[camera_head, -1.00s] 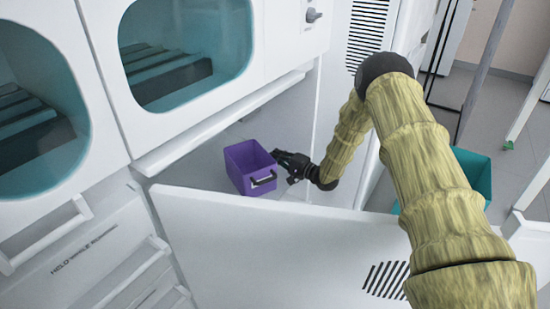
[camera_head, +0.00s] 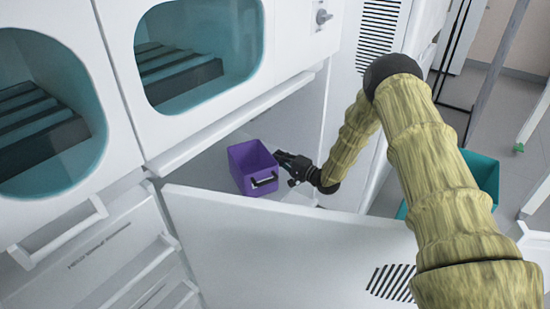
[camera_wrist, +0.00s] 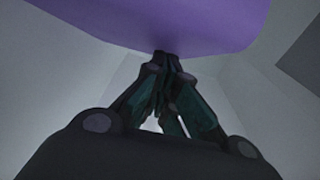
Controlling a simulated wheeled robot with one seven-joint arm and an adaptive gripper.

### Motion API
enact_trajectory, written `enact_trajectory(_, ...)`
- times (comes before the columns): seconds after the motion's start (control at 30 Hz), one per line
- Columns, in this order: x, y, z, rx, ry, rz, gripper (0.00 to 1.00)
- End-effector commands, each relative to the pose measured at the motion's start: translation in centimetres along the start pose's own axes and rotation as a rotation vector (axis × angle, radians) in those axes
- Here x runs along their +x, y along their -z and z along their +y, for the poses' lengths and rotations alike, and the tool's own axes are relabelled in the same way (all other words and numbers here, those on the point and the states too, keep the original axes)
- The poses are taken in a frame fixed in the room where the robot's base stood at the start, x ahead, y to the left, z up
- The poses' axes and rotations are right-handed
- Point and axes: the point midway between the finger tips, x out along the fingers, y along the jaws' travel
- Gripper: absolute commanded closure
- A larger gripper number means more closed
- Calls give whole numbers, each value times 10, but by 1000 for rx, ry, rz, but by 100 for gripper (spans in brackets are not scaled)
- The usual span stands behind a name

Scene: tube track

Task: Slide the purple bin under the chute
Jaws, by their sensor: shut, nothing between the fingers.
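The purple bin (camera_head: 251,166) stands upright on the grey floor of an open cabinet bay, its open top up and a dark handle on its near side. My gripper (camera_head: 281,158) is at the bin's right side, its fingertips at or very close to the wall; contact is hard to tell. In the wrist view my gripper (camera_wrist: 165,62) is shut and empty, its tips meeting at the lower edge of the purple bin (camera_wrist: 150,22), which fills the top of that view. I cannot make out the chute for certain.
White cabinets with teal windows (camera_head: 200,50) stand above and left of the bay. A white panel (camera_head: 290,245) stands in front of the bay. A teal bin (camera_head: 483,172) is at the right, partly behind my arm. A vented white panel (camera_head: 378,30) is right of the bay.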

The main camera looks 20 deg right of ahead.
Motion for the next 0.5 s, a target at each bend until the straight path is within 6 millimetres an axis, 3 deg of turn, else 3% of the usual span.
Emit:
enact_trajectory(0.37,-9,28,1,0,0,-2,100)
enact_trajectory(0.5,-25,35,-2,3,-2,-2,100)
